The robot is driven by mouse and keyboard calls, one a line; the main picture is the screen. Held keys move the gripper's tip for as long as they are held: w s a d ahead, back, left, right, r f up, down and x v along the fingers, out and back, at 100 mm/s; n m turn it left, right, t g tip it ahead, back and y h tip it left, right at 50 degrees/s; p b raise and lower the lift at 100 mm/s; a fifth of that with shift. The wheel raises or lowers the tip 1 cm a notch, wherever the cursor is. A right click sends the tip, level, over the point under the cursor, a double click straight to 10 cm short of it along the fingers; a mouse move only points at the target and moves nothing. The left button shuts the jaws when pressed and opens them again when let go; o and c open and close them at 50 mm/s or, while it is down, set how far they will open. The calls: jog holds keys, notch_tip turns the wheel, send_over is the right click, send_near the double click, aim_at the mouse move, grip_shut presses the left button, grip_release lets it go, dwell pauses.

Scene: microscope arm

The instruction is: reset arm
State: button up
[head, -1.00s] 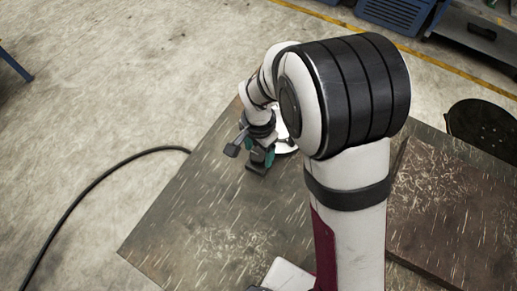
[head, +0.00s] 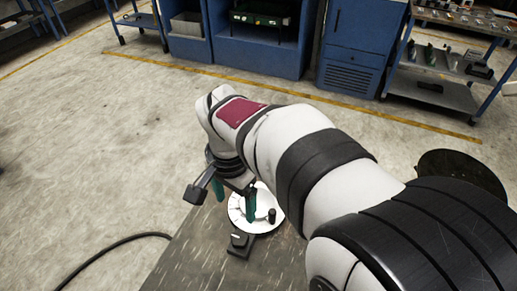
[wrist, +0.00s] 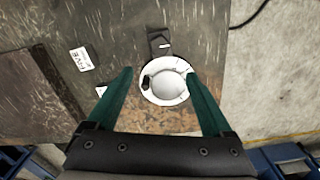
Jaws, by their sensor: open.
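A white round piece (head: 265,208) with a raised dome and a short black knob (head: 272,215) is on the worn metal table in the head view. It also shows in the wrist view (wrist: 170,94). A dark stand (head: 239,243) with a small bracket adjoins it. My gripper (head: 234,197) has two teal fingers, spread wide with nothing between them. In the wrist view my gripper (wrist: 159,75) has its fingers on either side of the white piece in the picture, apparently above it. My arm hides part of the table.
The table top (head: 195,255) is mostly bare. A white label (wrist: 82,59) lies on it. A black cable (head: 115,249) runs across the floor. A round black stool seat (head: 455,172) is at the right. Blue cabinets (head: 354,45) and shelves stand behind.

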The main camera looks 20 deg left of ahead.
jog(key=shift+r, duration=0.3)
